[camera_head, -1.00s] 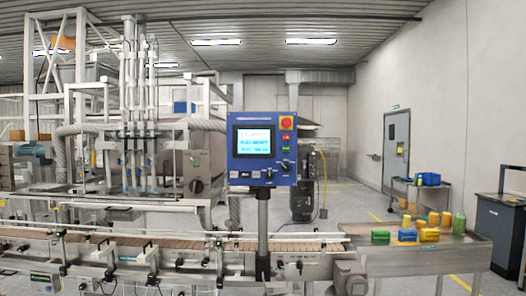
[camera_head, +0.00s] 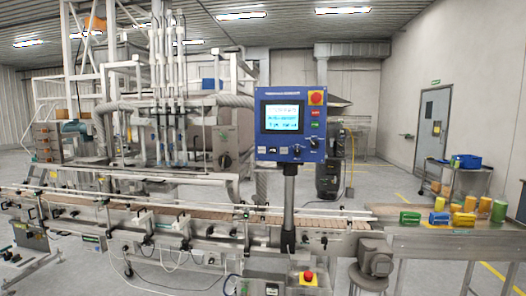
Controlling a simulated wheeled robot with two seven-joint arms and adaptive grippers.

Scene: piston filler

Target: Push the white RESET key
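The blue control panel (camera_head: 290,155) stands on a grey post behind the conveyor, right of the middle. It carries a lit screen (camera_head: 282,117), a red emergency button on yellow (camera_head: 316,98), a small red key (camera_head: 316,112), a small green key (camera_head: 315,124) and black knobs (camera_head: 314,143). A small pale patch shows at its lower left, but it is too small to read, so I cannot tell which part is the white RESET key. Neither of my grippers is in view.
A long conveyor (camera_head: 160,208) runs across the front, between me and the panel. Green, blue and yellow items (camera_head: 438,218) stand on the table at right. Some grey floor is clear at the lower left.

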